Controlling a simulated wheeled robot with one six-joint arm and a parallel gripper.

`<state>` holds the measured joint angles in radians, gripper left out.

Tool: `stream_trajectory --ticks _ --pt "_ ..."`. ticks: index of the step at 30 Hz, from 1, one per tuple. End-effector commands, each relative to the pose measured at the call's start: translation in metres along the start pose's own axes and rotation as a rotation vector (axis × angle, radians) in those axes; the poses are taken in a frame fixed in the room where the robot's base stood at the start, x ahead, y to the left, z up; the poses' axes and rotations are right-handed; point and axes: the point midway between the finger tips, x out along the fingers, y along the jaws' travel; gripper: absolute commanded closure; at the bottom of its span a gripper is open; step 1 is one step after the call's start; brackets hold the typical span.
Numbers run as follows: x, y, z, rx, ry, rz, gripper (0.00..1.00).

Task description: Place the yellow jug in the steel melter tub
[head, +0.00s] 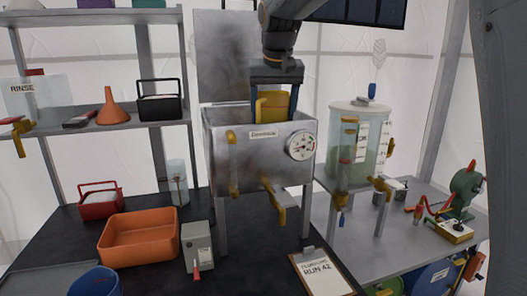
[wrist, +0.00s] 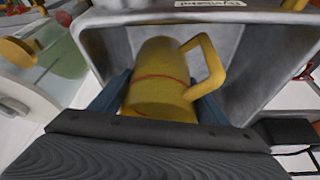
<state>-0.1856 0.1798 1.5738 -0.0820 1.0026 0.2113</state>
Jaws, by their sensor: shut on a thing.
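The steel melter tub (head: 228,140) stands on legs at the middle of the head view, with a round dial and a label on its front. Its open mouth and inner walls (wrist: 257,60) show in the wrist view. The yellow jug (head: 272,106) is at the tub's mouth, its lower part hidden behind the front wall. My gripper (head: 276,88) points down over the tub and is shut on the jug. In the wrist view the jug (wrist: 160,75) is between the blue fingers, its handle to the right. I cannot tell whether the jug touches the tub floor.
A tall steel panel (head: 228,50) rises behind the tub. A clear tank (head: 347,180) stands close on its right. An orange tray (head: 140,240), a grey box (head: 197,246) and a clipboard (head: 321,271) lie in front. A shelf with an orange funnel (head: 112,108) is at the left.

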Motion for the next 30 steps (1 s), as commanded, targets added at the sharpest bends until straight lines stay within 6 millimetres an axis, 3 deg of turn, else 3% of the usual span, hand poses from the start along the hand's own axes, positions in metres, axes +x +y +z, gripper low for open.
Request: stream_trajectory --ticks 4,18,30 --pt "0.022 0.001 0.01 0.001 -0.001 0.001 0.75" --pt "0.068 0.001 0.029 0.002 0.0 0.001 0.75" --pt "0.074 0.001 0.03 0.002 0.002 0.0 0.75"
